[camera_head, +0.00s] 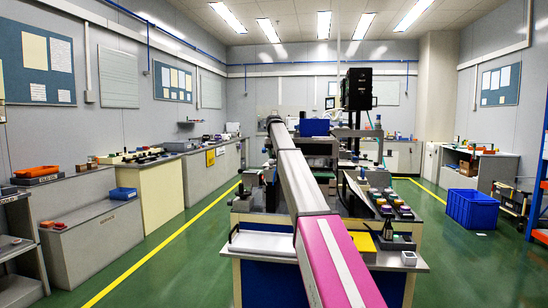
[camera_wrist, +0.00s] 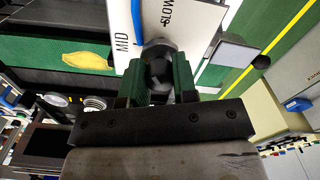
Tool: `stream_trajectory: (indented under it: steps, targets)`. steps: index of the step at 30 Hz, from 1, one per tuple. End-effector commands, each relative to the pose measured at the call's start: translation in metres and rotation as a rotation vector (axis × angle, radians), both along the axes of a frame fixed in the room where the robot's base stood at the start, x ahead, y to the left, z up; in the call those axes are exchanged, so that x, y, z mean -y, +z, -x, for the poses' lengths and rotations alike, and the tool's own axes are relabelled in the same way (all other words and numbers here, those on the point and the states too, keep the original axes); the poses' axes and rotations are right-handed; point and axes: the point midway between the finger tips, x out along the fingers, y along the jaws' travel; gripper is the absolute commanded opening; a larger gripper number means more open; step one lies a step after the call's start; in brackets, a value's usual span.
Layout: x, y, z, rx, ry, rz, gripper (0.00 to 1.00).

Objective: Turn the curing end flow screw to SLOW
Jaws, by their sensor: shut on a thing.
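In the wrist view, the flow screw (camera_wrist: 158,48) shows as a dark round knob with a greyish top. My gripper (camera_wrist: 158,74) has green fingers on both sides of the knob and is shut on it. Behind it is a white label plate (camera_wrist: 188,22) with "MID" at the left and "SLOW" at the upper right, both turned sideways. A blue strip (camera_wrist: 137,14) lies on the plate near "MID". The fingers hide part of the knob, and I cannot read its pointer. In the head view my arm covers the work spot.
In the wrist view, a green panel with a yellow shape (camera_wrist: 75,54) lies at the left. In the head view, a cluttered central bench (camera_head: 262,226) carries small parts and a blue bin (camera_head: 314,127). A blue crate (camera_head: 472,208) stands on the right floor.

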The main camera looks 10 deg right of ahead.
Motion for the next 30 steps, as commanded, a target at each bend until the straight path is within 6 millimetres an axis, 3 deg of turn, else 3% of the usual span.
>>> stream_trajectory:
  steps: [15,30]
  targets:
    - [-0.0002,0.0006,-0.0003,0.0,-0.439,0.0,0.03]
    - [-0.0003,0.0007,-0.0005,0.001,-0.61,0.0,0.03]
